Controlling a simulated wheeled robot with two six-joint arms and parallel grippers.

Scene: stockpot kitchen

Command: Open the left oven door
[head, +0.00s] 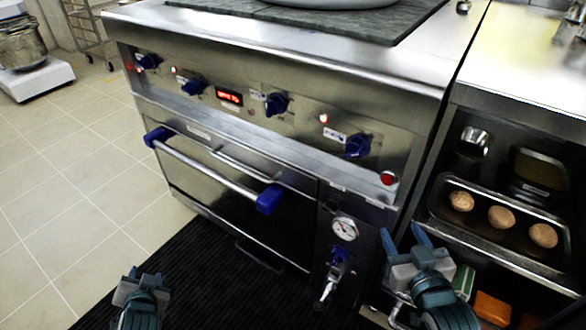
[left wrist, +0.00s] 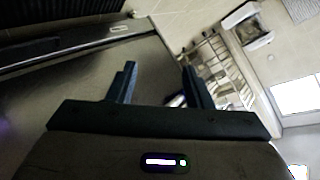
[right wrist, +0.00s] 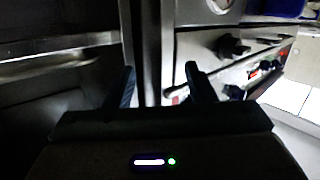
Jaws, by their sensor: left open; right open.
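The oven door (head: 230,205) is on the stove front in the head view and looks shut. Its long bar handle (head: 208,172) has blue end brackets (head: 268,199) and runs across the door's upper part. My left gripper (head: 143,272) is open and empty, low in the head view, in front of the stove and apart from the handle. In the left wrist view the left gripper's fingers (left wrist: 158,85) are spread with nothing between them. My right gripper (head: 404,238) is open beside the stove's right edge, near the shelf unit. Its spread fingers also show in the right wrist view (right wrist: 160,88).
Blue knobs (head: 277,103) line the control panel. A gauge (head: 344,229) and a valve (head: 330,282) sit right of the door. A shelf holds a tray (head: 470,238) with round brown items. A black mat (head: 195,285) covers the floor before the stove; tiled floor (head: 75,190) at left is clear.

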